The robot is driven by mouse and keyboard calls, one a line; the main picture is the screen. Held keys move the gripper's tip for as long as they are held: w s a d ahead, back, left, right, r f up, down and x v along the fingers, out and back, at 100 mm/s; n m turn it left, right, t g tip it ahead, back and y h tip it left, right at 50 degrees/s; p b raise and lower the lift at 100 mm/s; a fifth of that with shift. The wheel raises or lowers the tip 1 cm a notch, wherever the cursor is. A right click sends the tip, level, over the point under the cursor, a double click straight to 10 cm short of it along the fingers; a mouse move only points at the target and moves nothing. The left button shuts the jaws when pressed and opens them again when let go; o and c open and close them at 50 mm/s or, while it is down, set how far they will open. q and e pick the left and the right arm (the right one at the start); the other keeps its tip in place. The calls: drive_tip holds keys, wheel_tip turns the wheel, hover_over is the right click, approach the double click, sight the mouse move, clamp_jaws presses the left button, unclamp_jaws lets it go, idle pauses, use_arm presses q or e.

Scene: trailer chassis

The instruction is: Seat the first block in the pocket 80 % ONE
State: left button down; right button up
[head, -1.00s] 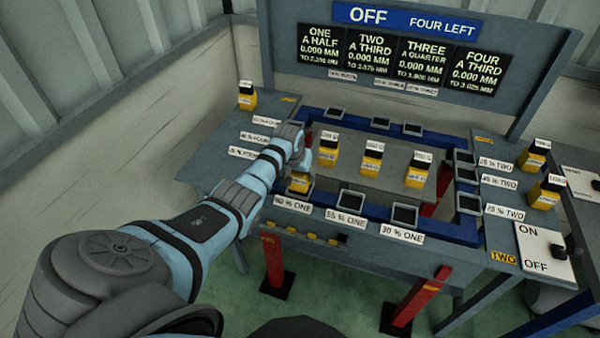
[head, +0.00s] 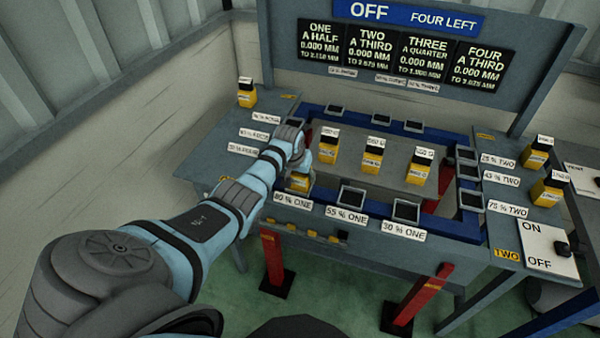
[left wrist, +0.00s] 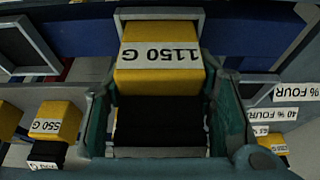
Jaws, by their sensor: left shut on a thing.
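My left gripper (head: 298,160) is shut on a yellow block with a black part, held at the 80 % ONE pocket. The block (head: 300,183) shows just behind the label 80 % ONE (head: 292,201). In the left wrist view the block (left wrist: 160,65) reads 1150 G, and the gripper's fingers (left wrist: 160,125) lie on both sides of it. A grey pocket rim (left wrist: 158,14) shows around its far end in that view. The block and gripper hide most of this pocket, so I cannot tell how deep the block sits. My right gripper is not in view.
The 55 % ONE pocket (head: 352,197) and 30 % ONE pocket (head: 405,211) are empty, to the right. Several yellow blocks (head: 375,157) stand on the grey middle plate inside the blue frame. A switch panel (head: 546,247) is at the right; the board (head: 400,50) reads OFF.

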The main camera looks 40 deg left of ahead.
use_arm(q)
drive_tip(key=c, duration=1)
unclamp_jaws()
drive_tip(key=shift+w, duration=0.1)
drive_tip(key=shift+o, duration=1.8)
drive_tip(key=shift+r, duration=0.1)
drive_tip(key=shift+s, duration=0.2)
drive_tip(key=v, duration=1.2)
drive_tip(key=shift+d, duration=0.15)
